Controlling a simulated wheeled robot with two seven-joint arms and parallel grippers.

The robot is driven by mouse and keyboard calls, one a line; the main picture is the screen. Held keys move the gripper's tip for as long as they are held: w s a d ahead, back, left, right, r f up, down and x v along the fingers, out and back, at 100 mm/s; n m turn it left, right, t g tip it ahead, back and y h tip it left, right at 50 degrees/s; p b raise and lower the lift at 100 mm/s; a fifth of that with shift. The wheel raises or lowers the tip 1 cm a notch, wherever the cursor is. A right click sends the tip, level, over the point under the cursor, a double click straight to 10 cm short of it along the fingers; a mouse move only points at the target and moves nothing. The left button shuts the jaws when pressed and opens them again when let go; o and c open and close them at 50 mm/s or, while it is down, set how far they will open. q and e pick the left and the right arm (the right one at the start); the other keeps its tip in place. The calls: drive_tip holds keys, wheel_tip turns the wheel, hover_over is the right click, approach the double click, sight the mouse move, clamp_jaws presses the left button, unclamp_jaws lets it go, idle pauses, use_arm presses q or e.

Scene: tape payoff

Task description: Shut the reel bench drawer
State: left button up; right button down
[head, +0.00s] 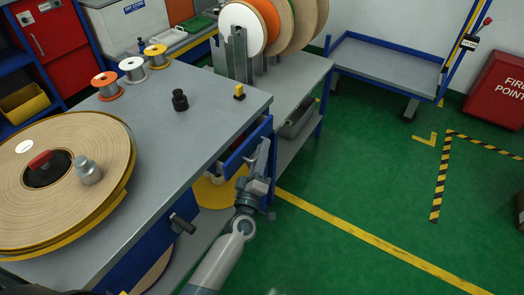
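The reel bench (215,88) has a grey top and blue sides. A blue drawer (240,150) shows under its right edge, near the far corner. It appears to stand out a little from the bench, and the gripper hides part of its front. My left gripper (262,155) is at the outer side of this drawer, close to its front. Whether it touches the drawer is unclear, and the gap between its fingers cannot be made out. My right gripper is out of view.
A large tape reel (105,150), small spools (132,70) and a black weight (180,100) are on the bench top. A yellow disc (215,192) shows below the drawer. A dark handle (182,223) juts from the near side. Green floor (350,190) at right is open.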

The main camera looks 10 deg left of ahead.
use_arm(q)
drive_tip(key=shift+w, duration=0.1)
drive_tip(key=shift+c, duration=0.2)
clamp_jaws()
idle(1.3)
